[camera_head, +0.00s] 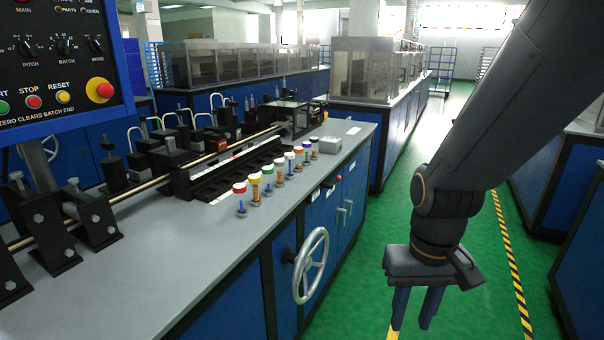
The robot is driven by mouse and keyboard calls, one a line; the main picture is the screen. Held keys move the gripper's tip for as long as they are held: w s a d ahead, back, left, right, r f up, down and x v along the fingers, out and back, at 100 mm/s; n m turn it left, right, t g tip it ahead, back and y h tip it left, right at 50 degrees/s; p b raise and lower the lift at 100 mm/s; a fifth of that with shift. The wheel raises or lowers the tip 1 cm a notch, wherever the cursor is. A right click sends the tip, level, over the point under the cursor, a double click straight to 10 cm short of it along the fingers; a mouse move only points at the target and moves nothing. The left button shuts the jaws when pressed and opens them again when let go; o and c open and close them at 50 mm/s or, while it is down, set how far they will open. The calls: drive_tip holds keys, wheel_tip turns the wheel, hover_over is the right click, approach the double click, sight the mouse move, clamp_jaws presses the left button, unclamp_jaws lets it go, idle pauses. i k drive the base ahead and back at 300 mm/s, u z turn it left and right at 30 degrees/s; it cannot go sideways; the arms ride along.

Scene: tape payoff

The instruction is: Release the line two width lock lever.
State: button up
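Several bent silver levers stand in a row along the far side of the grey bench, among black blocks; one (216,99) is at the right end of the row. I cannot tell which is the line two width lock lever, or whether any is locked. No line label is readable there. My gripper (416,308) hangs at the lower right over the green floor, fingers pointing down. Its two blue fingers are apart with nothing between them. It is well to the right of the bench and far from the levers.
The bench (150,285) carries a long rail, black clamp blocks (95,217) and a row of coloured-cap knobs (267,178). A handwheel (311,265) sticks out of its front. A control panel (62,75) is at upper left. Green aisle floor is clear beside my gripper.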

sight(330, 186)
drive_tip(key=u, duration=0.05)
drive_tip(key=i, duration=0.2)
drive_tip(key=u, duration=0.05)
drive_tip(key=k, duration=0.65)
drive_tip(key=z, duration=0.4)
drive_tip(key=i, duration=1.6)
drive_tip(key=u, duration=0.6)
